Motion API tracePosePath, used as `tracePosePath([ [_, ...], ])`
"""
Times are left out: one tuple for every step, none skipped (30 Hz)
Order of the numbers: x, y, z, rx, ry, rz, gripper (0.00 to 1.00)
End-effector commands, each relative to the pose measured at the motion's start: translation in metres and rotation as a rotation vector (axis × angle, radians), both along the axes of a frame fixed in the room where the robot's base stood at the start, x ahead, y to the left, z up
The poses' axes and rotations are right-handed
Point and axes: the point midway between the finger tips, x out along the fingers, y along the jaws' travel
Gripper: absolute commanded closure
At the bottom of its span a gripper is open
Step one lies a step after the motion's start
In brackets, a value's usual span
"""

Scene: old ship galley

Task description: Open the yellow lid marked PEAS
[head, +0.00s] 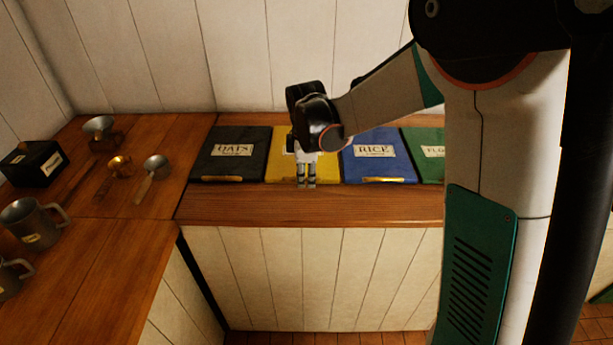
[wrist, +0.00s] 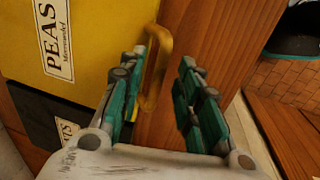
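The yellow lid (head: 279,168) lies flat and shut between the black OATS lid and the blue RICE lid. Its label is mostly hidden behind my arm in the head view. In the wrist view the yellow lid (wrist: 90,45) shows its PEAS label (wrist: 57,38) and a yellow bar handle (wrist: 157,68) along its front edge. My gripper (head: 306,186) points down over that front edge. In the wrist view my gripper (wrist: 158,85) is open, with the handle between and just beyond its fingertips. I cannot tell whether a finger touches the handle.
The black OATS lid (head: 232,163) is on the left, the blue RICE lid (head: 377,165) and a green lid (head: 426,136) on the right. All are shut. Scoops, mugs (head: 32,222) and a black box (head: 33,162) stand on the left counter. The wooden front ledge (head: 250,207) is clear.

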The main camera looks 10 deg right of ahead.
Motion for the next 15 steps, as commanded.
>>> tracePosePath([
  [0.0004,-0.0002,-0.0020,0.000,0.000,0.000,0.69],
  [0.0004,-0.0002,-0.0025,0.000,0.000,0.000,0.69],
  [0.0005,-0.0002,-0.0026,0.000,0.000,0.000,0.69],
  [0.0005,-0.0002,-0.0026,0.000,0.000,0.000,0.69],
  [0.0005,-0.0002,-0.0026,0.000,0.000,0.000,0.69],
  [0.0004,-0.0002,-0.0025,0.000,0.000,0.000,0.69],
  [0.0004,-0.0002,-0.0024,0.000,0.000,0.000,0.69],
  [0.0004,-0.0002,-0.0024,0.000,0.000,0.000,0.69],
  [0.0004,-0.0002,-0.0024,0.000,0.000,0.000,0.69],
  [0.0004,-0.0002,-0.0023,0.000,0.000,0.000,0.73],
  [0.0004,-0.0002,-0.0023,0.000,0.000,0.000,0.80],
  [0.0004,-0.0002,-0.0023,0.000,0.000,0.000,0.89],
  [0.0004,-0.0002,-0.0023,0.000,0.000,0.000,0.96],
  [0.0004,-0.0002,-0.0023,0.000,0.000,0.000,1.00],
  [0.0004,-0.0002,-0.0023,0.000,0.000,0.000,1.00],
])
